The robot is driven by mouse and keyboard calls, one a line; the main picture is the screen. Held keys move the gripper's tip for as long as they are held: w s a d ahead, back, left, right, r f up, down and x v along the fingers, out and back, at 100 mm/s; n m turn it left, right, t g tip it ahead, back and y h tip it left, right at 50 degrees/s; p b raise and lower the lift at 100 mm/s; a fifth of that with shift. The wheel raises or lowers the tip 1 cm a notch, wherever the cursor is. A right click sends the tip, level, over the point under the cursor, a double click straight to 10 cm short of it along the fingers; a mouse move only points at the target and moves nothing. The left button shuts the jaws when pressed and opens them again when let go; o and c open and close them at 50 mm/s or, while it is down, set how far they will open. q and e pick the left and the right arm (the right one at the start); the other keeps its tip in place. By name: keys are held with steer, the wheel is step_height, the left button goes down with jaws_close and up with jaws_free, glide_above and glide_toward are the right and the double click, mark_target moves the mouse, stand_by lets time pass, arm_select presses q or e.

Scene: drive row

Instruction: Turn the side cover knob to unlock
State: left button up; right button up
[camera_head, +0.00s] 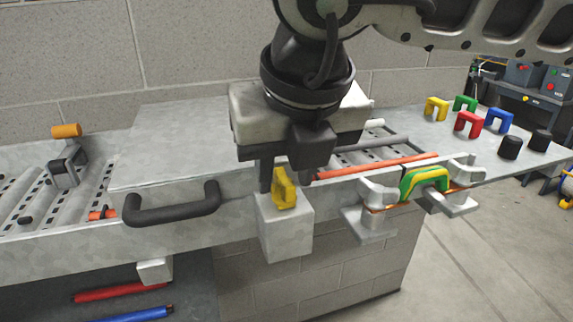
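A yellow side cover knob (284,188) stands on a light grey box at the front edge of the roller drive row, just right of the side cover (165,170) with its dark handle. My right gripper (288,176) comes down from above, directly over the knob. Its dark fingers appear apart, one on each side of the knob. Whether they touch it is hard to see, since the gripper body hides the knob's surroundings behind. My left gripper is out of view.
A green-and-yellow arched piece (424,182) sits between metal brackets to the right. Several coloured arched pieces and black cylinders (510,147) stand on the right tabletop. An orange-ended lever (66,131) rises at left. Rollers (362,166) lie behind the gripper.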

jaws_close()
